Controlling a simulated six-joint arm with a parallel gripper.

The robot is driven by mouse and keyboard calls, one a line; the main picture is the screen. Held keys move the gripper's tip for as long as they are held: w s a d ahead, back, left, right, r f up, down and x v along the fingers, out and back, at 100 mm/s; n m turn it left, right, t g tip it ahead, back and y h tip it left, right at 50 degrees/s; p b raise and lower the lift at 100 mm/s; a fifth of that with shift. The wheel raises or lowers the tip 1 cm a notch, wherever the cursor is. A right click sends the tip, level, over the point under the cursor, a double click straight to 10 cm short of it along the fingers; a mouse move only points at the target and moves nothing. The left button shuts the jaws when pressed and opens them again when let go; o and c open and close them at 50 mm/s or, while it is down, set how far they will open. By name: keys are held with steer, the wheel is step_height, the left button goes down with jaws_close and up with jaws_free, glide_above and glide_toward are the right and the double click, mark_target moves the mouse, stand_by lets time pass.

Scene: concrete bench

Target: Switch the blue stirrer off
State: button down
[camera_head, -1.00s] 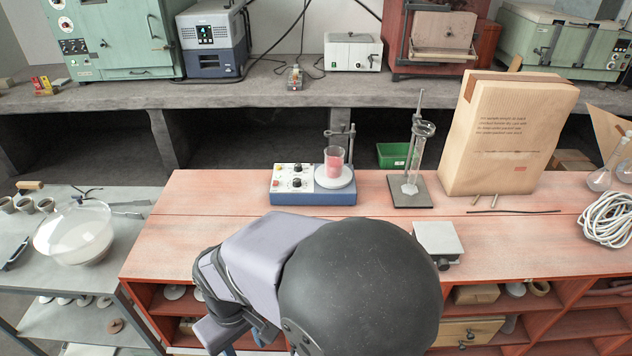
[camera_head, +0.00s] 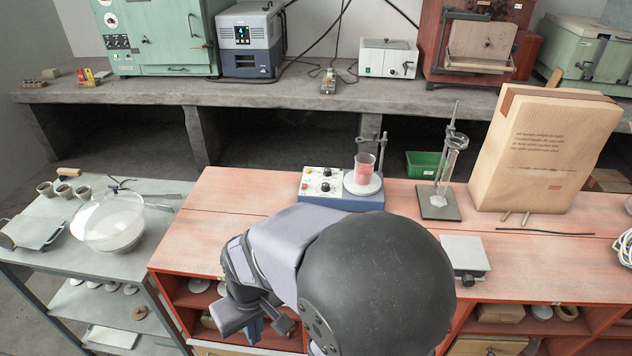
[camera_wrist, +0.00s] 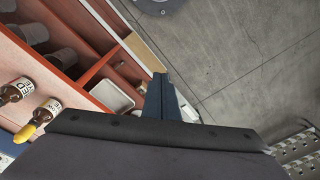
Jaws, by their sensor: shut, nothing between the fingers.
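The blue stirrer (camera_head: 318,196) stands on the red wooden bench, with knobs and a red button on its pale control panel (camera_head: 320,181). A glass beaker of pink liquid (camera_head: 364,168) rests on its round white plate, beside a metal rod stand. The lower front of the stirrer is partly hidden behind my arm. My gripper (camera_wrist: 160,90) is shut and empty in the wrist view, pointing down over the concrete floor beside open shelving, well away from the stirrer. In the head view, my arm is folded in front of the bench.
A glass column on a stand (camera_head: 438,204) and a brown paper bag (camera_head: 545,150) stand right of the stirrer. A small grey box (camera_head: 464,254) sits at the bench's front edge. The side table at left holds a round glass vessel (camera_head: 108,222). The bench left of the stirrer is clear.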

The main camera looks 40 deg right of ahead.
mark_target(304, 188)
steer(key=w+d+r+m+t+h+p, duration=0.1)
steer(key=w+d+r+m+t+p, duration=0.25)
steer(key=w, duration=0.65)
steer(key=w+d+r+t+p, duration=0.2)
steer(key=w+d+r, duration=0.35)
steer(key=w, duration=0.45)
steer(key=w+d+r+m+h+p, duration=0.2)
steer(key=d+h, duration=0.1)
steer(key=d, duration=0.7)
steer(key=w+d+r+m+h+p, duration=0.2)
steer(key=d+m+h, duration=0.1)
steer(key=d, duration=0.7)
steer(key=shift+d+r+h, duration=0.2)
steer(key=shift+d+h, duration=0.1)
steer(key=shift+d, duration=0.05)
steer(key=shift+f+t, duration=0.1)
steer(key=shift+t, duration=0.15)
